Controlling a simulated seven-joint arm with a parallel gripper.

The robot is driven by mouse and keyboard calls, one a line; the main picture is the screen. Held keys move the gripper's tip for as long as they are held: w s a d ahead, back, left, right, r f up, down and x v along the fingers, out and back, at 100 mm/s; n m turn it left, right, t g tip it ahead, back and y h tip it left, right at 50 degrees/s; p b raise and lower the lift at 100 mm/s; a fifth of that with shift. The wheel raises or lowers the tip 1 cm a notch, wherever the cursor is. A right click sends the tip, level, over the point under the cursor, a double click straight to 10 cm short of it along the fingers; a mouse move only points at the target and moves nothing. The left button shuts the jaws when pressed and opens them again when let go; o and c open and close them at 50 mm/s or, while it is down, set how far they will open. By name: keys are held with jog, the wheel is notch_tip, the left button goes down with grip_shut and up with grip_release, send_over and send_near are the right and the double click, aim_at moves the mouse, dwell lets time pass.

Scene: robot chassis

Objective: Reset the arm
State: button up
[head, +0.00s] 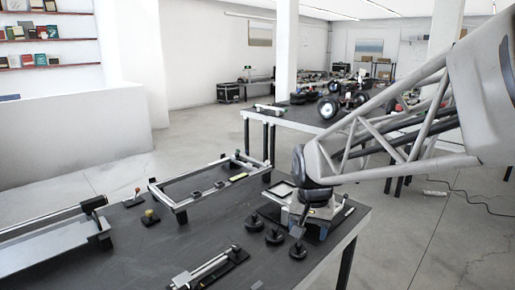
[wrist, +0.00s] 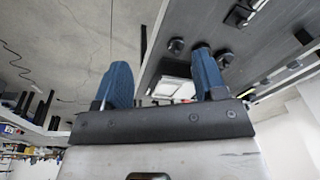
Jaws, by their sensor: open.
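My arm comes in from the right in the head view and bends down over the right end of the dark table (head: 120,245). My gripper hangs there above a light-coloured device with a square plate (head: 283,190); the arm's end hides part of that device. In the wrist view my gripper (wrist: 160,82) shows two blue fingers spread wide apart. The gap between them is empty. The pale plate (wrist: 174,87) appears beyond the fingers, with bare floor to the left of the table edge.
Small black knobs stand near the table's front right, one dark knob (head: 274,237) among them. A rectangular metal frame (head: 180,188) and a long rail device (head: 50,243) lie further left. A second table (head: 300,124) with wheeled chassis stands behind. Open floor (head: 420,235) lies to the right.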

jog(key=s+d+n, duration=0.1)
jog(key=s+d, duration=0.2)
jog(key=s, duration=0.7)
jog(key=s+d+n+t, duration=0.1)
jog(key=s+d+n, duration=0.1)
jog(key=s, duration=0.9)
jog(key=shift+s+d, duration=0.2)
jog(key=shift+d, duration=0.5)
